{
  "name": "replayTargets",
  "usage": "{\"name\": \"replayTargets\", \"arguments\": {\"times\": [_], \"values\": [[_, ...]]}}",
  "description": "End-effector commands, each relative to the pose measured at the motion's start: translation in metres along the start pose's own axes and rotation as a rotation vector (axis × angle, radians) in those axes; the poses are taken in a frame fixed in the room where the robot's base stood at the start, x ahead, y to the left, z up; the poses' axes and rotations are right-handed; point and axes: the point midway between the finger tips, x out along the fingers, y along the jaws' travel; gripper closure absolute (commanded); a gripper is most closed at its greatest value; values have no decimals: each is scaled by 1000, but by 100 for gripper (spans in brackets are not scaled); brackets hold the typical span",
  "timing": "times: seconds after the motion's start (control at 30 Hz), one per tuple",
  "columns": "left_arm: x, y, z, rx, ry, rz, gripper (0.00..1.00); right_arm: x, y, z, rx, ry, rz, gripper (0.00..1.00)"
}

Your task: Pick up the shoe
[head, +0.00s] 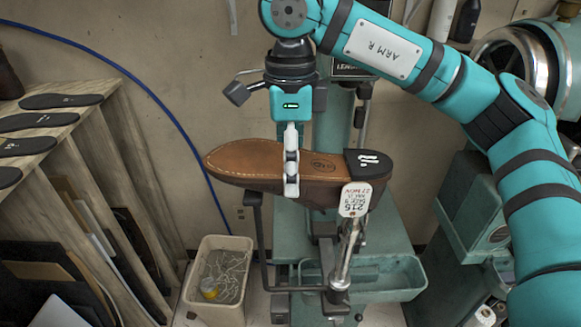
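The shoe (245,160) is upside down, its tan leather sole facing up and a black heel at the right. It lies level at the top of the teal machine stand (290,230), and a paper tag (355,199) hangs by its heel end. My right gripper (291,185) points straight down at the middle of the shoe, with a pale finger across its near side. The other finger is hidden, so I cannot tell whether the grip is closed. What supports the shoe underneath is partly hidden. My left gripper is out of view.
A wooden rack with black soles (60,101) stands at the left. A bin with thread scraps (218,275) is on the floor below. A metal post (346,252) and a green tray (390,278) are under the shoe. Teal machinery (474,205) stands at the right.

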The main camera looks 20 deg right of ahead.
Motion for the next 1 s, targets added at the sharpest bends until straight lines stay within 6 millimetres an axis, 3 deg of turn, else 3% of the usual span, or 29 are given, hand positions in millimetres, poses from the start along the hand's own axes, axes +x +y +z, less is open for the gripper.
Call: {"name": "replayTargets", "arguments": {"times": [0.27,0.7,1.0], "values": [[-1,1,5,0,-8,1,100,5,0,0,0,-1,-1,0],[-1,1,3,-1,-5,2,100,5,0,0,-1,-1,0,55],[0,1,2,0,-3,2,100,1,0,0,0,-3,-2,57]]}}
